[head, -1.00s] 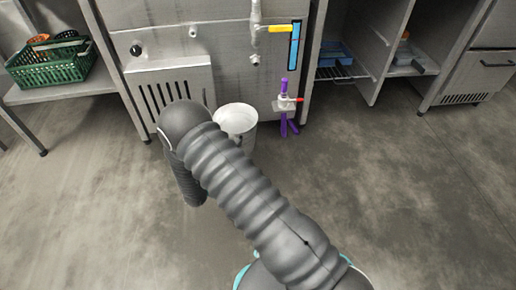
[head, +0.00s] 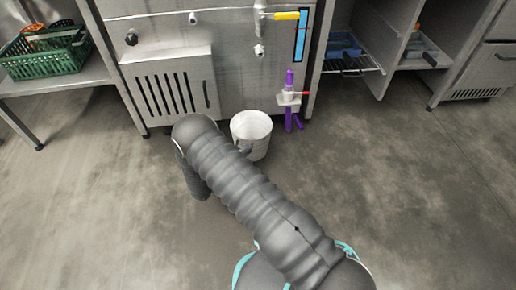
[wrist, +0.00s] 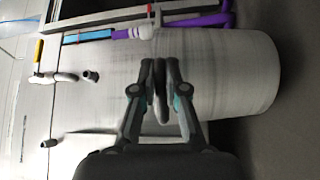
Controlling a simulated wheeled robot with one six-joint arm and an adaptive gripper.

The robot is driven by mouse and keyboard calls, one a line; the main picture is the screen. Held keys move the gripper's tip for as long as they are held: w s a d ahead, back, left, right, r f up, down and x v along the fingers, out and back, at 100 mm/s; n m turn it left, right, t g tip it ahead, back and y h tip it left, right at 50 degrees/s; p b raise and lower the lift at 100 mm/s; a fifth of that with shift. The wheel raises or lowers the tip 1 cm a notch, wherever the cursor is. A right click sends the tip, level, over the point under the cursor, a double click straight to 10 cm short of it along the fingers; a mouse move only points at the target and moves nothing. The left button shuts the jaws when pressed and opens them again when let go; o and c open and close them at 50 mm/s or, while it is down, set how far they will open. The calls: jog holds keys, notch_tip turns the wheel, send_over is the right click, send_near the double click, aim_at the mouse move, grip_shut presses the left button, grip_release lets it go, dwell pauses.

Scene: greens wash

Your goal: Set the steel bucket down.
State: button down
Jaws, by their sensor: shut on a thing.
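The steel bucket (head: 252,126) is upright in the head view, in front of the steel cabinet and just right of my arm. Its open top shows a pale inside. In the wrist view the bucket (wrist: 225,75) appears on its side because the camera is turned, and its wall fills the middle. My gripper (wrist: 160,95) is shut on the bucket's dark handle (wrist: 161,112), close against the wall. In the head view my gripper is mostly hidden by my arm. I cannot tell whether the bucket's base touches the floor.
A purple pipe stand (head: 290,108) is just behind and right of the bucket. The steel cabinet (head: 225,75) stands behind, with a yellow-handled tap (head: 287,16) and a blue gauge (head: 300,36). A green basket (head: 45,60) is on the left bench. The floor at right (head: 400,180) is clear.

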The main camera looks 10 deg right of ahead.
aim_at(258, 147)
jog(key=x, duration=0.6)
jog(key=shift+w+d+f, duration=0.1)
jog(key=shift+f, duration=0.25)
notch_tip(258, 147, down, 3)
jog(key=shift+w+d+f+b, duration=0.15)
jog(key=shift+f+b, duration=0.1)
jog(key=shift+b, duration=0.4)
jog(key=c, duration=1.2)
grip_release()
